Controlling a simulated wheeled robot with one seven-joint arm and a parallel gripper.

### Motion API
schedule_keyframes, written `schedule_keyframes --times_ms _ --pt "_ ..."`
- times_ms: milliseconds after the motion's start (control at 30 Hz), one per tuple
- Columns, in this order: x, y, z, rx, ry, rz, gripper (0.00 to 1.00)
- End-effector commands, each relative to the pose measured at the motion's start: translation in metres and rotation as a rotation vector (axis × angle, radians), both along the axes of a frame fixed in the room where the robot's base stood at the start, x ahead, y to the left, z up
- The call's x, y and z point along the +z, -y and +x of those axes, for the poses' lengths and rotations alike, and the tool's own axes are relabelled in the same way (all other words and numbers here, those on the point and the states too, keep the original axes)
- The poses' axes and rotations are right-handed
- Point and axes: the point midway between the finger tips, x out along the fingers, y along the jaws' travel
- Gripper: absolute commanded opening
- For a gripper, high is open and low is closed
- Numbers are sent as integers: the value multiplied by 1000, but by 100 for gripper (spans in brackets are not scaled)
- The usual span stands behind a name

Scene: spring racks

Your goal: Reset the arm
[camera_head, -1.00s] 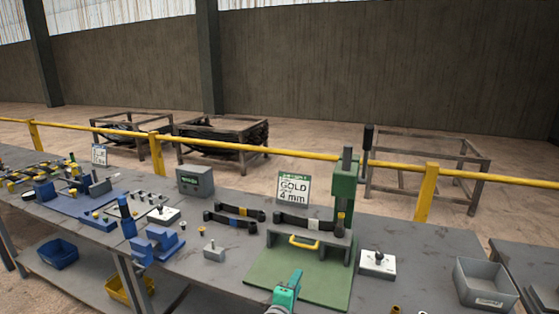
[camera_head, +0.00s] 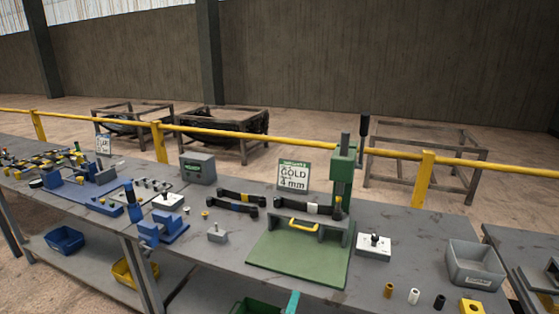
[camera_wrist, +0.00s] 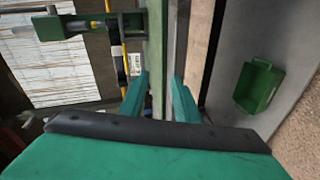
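My gripper shows in the wrist view (camera_wrist: 161,80) as two green fingers, apart, with nothing between them. It seems clear of the bench and off its front edge. In the head view only a teal piece of my arm (camera_head: 292,303) shows at the bottom edge, below the green press plate (camera_head: 295,262); the fingers are not clear there. The green press (camera_head: 343,170) with its yellow-handled fixture (camera_head: 303,226) stands at the back of the plate. The press also shows sideways at the wrist view's upper left (camera_wrist: 92,27).
A green bin (camera_head: 257,306) sits below the bench's front edge, also in the wrist view (camera_wrist: 259,86). Right of the plate are a white block (camera_head: 373,247), small bushings (camera_head: 413,296) and a grey bin (camera_head: 476,267). Blue fixtures (camera_head: 160,230) stand left. A yellow rail (camera_head: 290,148) runs behind.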

Motion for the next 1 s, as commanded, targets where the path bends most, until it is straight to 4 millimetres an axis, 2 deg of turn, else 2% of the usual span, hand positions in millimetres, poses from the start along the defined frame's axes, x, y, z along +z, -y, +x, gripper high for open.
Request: schedule_keyframes --times_ms 33,200,500,700,1000 --pt "-13 -1 -12 6 -2 23 29" --pt "-53 -11 -62 29 13 149 29" --pt "-101 -28 -165 55 44 413 29" --pt "-115 -35 -237 51 62 594 29" --pt "-109 -41 -339 16 94 871 29"
